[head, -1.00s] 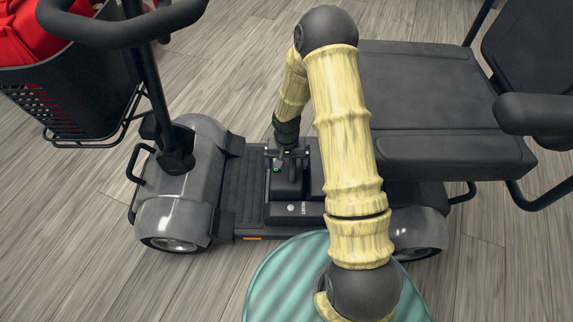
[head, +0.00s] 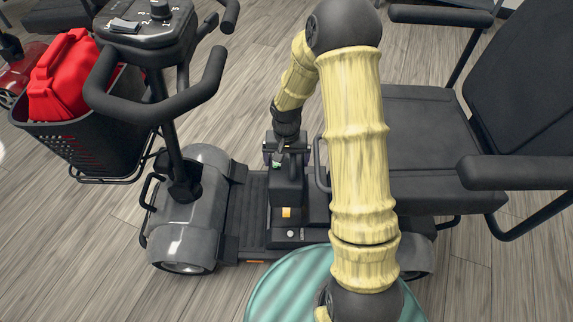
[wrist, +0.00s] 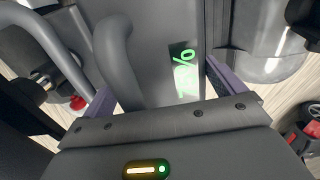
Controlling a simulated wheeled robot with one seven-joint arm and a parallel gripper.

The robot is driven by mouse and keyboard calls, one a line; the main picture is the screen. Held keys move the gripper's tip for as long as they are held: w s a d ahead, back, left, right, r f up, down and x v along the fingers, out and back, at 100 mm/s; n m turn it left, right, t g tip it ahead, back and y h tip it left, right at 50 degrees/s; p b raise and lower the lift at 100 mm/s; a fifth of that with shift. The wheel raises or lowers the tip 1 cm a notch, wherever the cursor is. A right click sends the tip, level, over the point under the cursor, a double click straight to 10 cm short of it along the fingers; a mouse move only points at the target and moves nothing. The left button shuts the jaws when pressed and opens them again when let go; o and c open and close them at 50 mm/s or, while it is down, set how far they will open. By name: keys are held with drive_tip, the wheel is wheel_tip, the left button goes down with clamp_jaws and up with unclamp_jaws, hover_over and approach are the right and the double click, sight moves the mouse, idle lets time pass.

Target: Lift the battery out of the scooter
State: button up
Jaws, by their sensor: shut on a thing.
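The battery (head: 287,187) is a dark upright block with an orange mark low on its front. It stands raised at the scooter's deck, in front of the seat. Its lower end is near the battery bay (head: 299,235); I cannot tell whether it is fully clear. My gripper (head: 286,152) is shut on the battery's top. In the wrist view, the battery (wrist: 160,55) shows a curved grey handle and a green percent display between the purple fingers of my gripper (wrist: 160,95). The grip on the handle is partly hidden by the gripper body.
The scooter's tiller (head: 165,95) and front basket (head: 85,140) with a red can (head: 68,80) stand left. The seat (head: 425,135) and its armrest (head: 520,170) are close on the right of my arm. Open wooden floor (head: 90,250) lies at front left.

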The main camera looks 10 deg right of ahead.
sight(286, 160)
wheel_tip(286, 160, up, 9)
drive_tip(key=p, duration=0.3)
idle(0.5)
